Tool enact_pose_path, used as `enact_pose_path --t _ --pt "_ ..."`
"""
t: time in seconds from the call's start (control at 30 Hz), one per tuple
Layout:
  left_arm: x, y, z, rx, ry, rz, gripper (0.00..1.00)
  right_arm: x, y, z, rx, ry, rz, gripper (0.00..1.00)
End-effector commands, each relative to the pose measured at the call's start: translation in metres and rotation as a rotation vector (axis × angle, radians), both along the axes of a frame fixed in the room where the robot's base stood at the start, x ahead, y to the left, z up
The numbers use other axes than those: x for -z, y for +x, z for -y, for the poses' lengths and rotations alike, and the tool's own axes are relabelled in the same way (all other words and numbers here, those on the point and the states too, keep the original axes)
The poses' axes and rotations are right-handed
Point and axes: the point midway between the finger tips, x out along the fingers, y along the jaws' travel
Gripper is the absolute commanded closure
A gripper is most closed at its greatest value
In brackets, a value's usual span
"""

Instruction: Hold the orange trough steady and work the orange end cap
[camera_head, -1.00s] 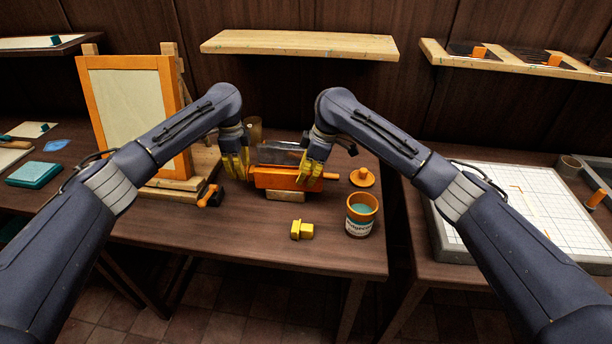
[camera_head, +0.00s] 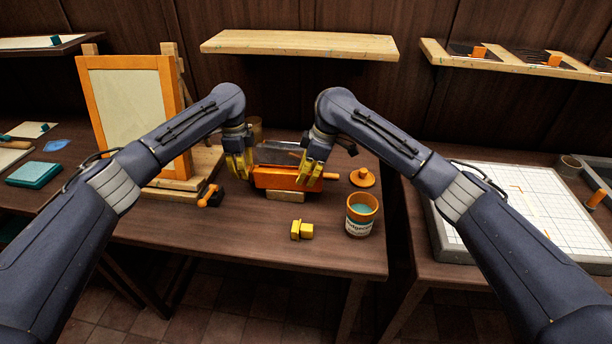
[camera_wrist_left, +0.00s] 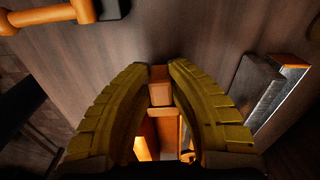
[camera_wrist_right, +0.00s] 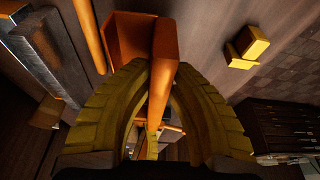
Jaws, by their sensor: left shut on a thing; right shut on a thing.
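The orange trough (camera_head: 272,179) sits on a pale wooden block (camera_head: 286,195) near the back middle of the table. My left gripper (camera_head: 240,168) is at its left end. In the left wrist view its fingers close on a small orange block (camera_wrist_left: 160,92), which looks like the end cap; the fingers partly hide it. My right gripper (camera_head: 314,172) is at the trough's right end. In the right wrist view its fingers are shut on an orange part of the trough (camera_wrist_right: 164,65). The fingers hide the exact contact there.
A grey bar (camera_head: 280,152) lies behind the trough. An orange-rimmed jar (camera_head: 361,222), an orange lid (camera_head: 363,177) and a yellow block (camera_head: 301,230) stand in front and to the right. A framed screen (camera_head: 128,110) stands back left. The table's front left is clear.

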Motion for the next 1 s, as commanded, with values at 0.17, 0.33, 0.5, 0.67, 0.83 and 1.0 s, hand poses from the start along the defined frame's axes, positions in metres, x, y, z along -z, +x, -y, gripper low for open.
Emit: enact_pose_path --t 0.17,0.33,0.5,0.67,0.83,1.0 --pt "0.0 -0.001 0.005 0.0 0.0 0.0 1.0 0.003 -0.001 0.001 0.0 -0.004 -0.004 1.0" --pt "0.0 -0.001 0.01 0.001 0.0 0.0 1.0 0.003 -0.001 0.001 0.0 -0.004 -0.004 1.0" --pt "0.0 -0.002 0.013 0.001 0.0 0.0 1.0 0.003 -0.001 0.001 0.0 -0.004 -0.004 1.0" --pt "0.0 -0.002 0.015 0.0 0.0 0.0 1.0 0.003 -0.001 0.001 0.0 -0.004 -0.004 1.0" --pt "0.0 -0.002 0.015 0.0 -0.001 0.0 1.0 0.003 -0.001 0.001 0.0 -0.004 -0.004 1.0" --pt "0.0 -0.002 0.015 0.0 -0.001 0.0 0.69 0.003 -0.001 0.001 0.0 -0.004 -0.004 1.0"
